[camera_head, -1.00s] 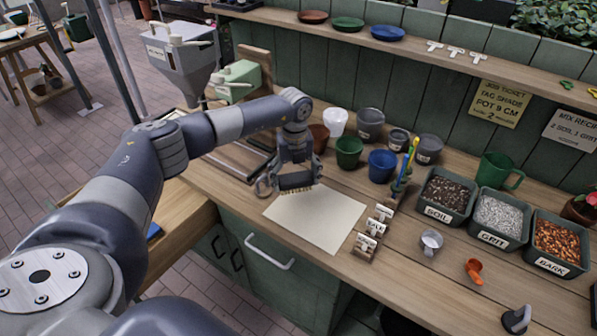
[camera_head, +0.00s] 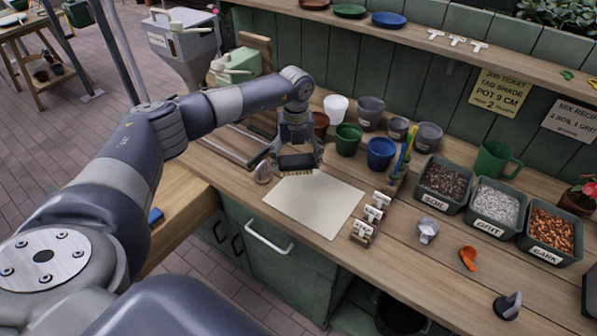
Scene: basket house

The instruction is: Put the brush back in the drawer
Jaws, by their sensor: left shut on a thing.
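My left gripper (camera_head: 297,158) is shut on a dark brush (camera_head: 297,164) with pale tan bristles facing down. It holds the brush at the back edge of a cream paper sheet (camera_head: 312,205) on the bench. I cannot tell whether the bristles touch the bench. A green front with a white bar handle (camera_head: 268,242) is below the bench edge. A wooden surface (camera_head: 187,210) at left is partly hidden by my left arm. My right gripper is not in view.
Several pots, including a green one (camera_head: 347,139) and a blue one (camera_head: 381,153), stand behind and right of the brush. Small white tags (camera_head: 370,214) stand right of the paper. Labelled bins (camera_head: 445,183) fill the right side. A blue item (camera_head: 155,216) lies at left.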

